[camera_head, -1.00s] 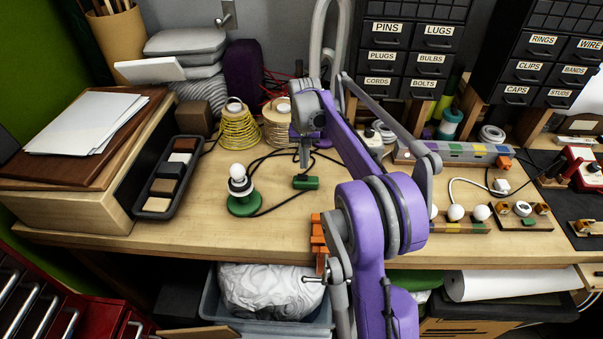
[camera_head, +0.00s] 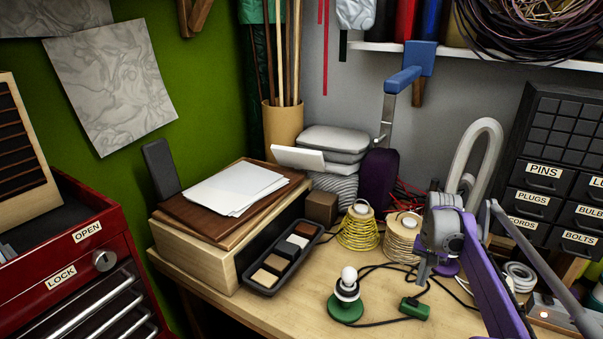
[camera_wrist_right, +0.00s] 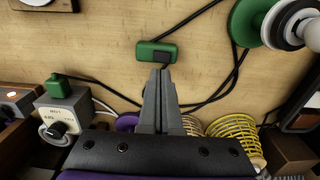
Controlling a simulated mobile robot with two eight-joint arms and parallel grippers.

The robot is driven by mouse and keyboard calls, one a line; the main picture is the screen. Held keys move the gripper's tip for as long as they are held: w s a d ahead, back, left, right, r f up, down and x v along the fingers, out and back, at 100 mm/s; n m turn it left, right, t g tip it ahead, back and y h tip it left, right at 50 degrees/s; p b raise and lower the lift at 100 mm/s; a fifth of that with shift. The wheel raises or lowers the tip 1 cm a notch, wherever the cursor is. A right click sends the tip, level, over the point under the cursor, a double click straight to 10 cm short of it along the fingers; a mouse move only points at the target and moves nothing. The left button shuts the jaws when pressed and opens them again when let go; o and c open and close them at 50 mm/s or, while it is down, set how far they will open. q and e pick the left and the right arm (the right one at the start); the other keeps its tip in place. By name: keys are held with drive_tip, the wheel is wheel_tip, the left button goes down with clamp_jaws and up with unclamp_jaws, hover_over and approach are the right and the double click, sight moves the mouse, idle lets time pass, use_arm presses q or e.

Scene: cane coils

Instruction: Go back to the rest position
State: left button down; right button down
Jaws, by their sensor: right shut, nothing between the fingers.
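My right gripper (camera_head: 424,270) hangs over the workbench at the right of the head view, fingers pointing down, in front of the coil spools. It is shut and empty. In the right wrist view its fingertips (camera_wrist_right: 162,72) line up just below a green switch block (camera_wrist_right: 156,51) on a black cable; I cannot tell the height between them. In the head view the green block (camera_head: 414,308) lies on the bench below the gripper. The purple right arm (camera_head: 490,270) comes in from the lower right. My left gripper is not in view.
A lamp with white bulb and green base (camera_head: 346,300) stands left of the block. Yellow (camera_head: 359,228) and tan (camera_head: 402,238) coil spools stand behind. A black tray (camera_head: 283,262) and wooden box (camera_head: 215,255) are left. A red tool cabinet (camera_head: 85,260) stands far left.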

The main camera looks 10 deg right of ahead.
drive_tip(key=s+a+r+n+t, duration=0.1)
drive_tip(key=s+a+n, duration=0.1)
drive_tip(key=s+a, duration=0.45)
drive_tip(key=s+a+r+n+t, duration=0.15)
drive_tip(key=s+a, duration=0.25)
drive_tip(key=a, duration=0.5)
drive_tip(key=s+a+f+n+t, duration=0.1)
drive_tip(key=s+a+f+n, duration=0.1)
drive_tip(key=s+a+f, duration=0.2)
drive_tip(key=s+a+f+n+t, duration=0.2)
drive_tip(key=s+a+f, duration=0.2)
drive_tip(key=s, duration=0.5)
drive_tip(key=shift+a+f, duration=0.2)
drive_tip(key=shift+a, duration=0.05)
drive_tip(key=shift+s+n, duration=0.1)
drive_tip(key=shift+n, duration=0.15)
